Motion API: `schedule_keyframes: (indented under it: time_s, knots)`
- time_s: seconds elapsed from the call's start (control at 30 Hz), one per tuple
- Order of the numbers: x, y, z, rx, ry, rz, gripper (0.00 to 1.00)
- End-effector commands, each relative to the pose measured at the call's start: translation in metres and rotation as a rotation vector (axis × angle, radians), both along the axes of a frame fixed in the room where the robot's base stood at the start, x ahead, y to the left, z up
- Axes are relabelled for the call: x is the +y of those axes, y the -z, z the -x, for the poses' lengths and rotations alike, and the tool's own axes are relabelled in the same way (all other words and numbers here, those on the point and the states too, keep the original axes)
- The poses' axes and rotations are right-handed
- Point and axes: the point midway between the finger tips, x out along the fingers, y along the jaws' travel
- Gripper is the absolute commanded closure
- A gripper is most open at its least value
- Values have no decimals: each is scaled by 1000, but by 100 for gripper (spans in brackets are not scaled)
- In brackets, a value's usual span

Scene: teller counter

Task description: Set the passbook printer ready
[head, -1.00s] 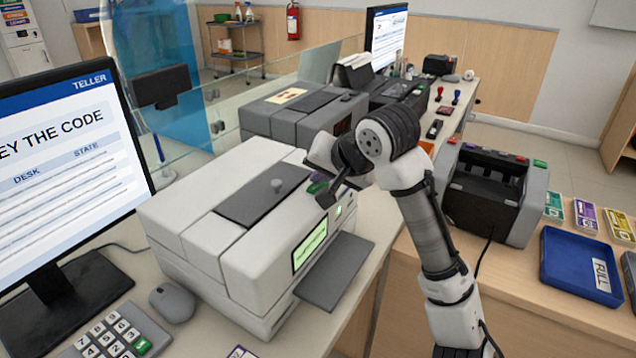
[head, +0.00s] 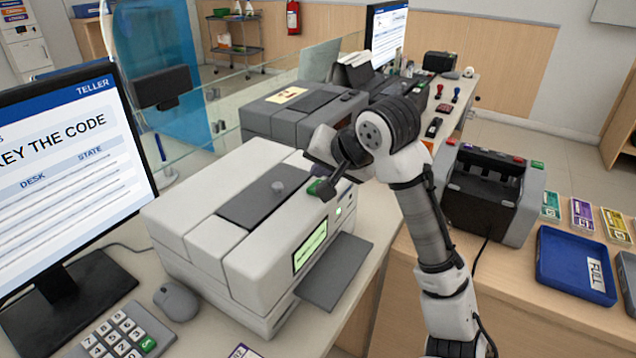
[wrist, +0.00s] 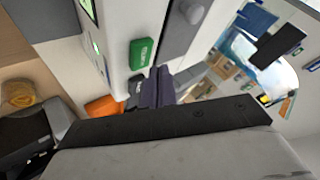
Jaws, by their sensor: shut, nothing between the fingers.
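The passbook printer (head: 200,242) is the large white machine on the near counter. Its lit green display (head: 310,246) faces front, above a grey shelf (head: 336,272). A dark grey lid panel (head: 250,200) with a round knob (head: 279,187) lies on top. A green button (head: 313,186) sits at the top's far front corner, partly hidden by my gripper (head: 325,192). In the wrist view the green button (wrist: 140,53) shows plainly, just beside the fingertips (wrist: 156,84) of my gripper. My gripper is shut and empty; contact with the button cannot be told.
A teller monitor (head: 75,165), mouse (head: 176,301) and keypad (head: 118,335) stand left. A grey machine (head: 290,118) stands behind the printer. A black and grey note counter (head: 487,192) and blue tray (head: 568,266) are on the right counter.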

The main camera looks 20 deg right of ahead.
Motion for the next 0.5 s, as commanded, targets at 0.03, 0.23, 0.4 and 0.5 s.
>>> schedule_keyframes:
  time_s: [0.03,0.23,0.4,0.5]
  knots:
    - [0,-8,0,-1,-1,-1,100]
    - [0,-29,0,-1,-1,-1,100]
    - [0,-45,0,0,-1,-1,100]
    - [0,-48,0,1,-1,0,100]
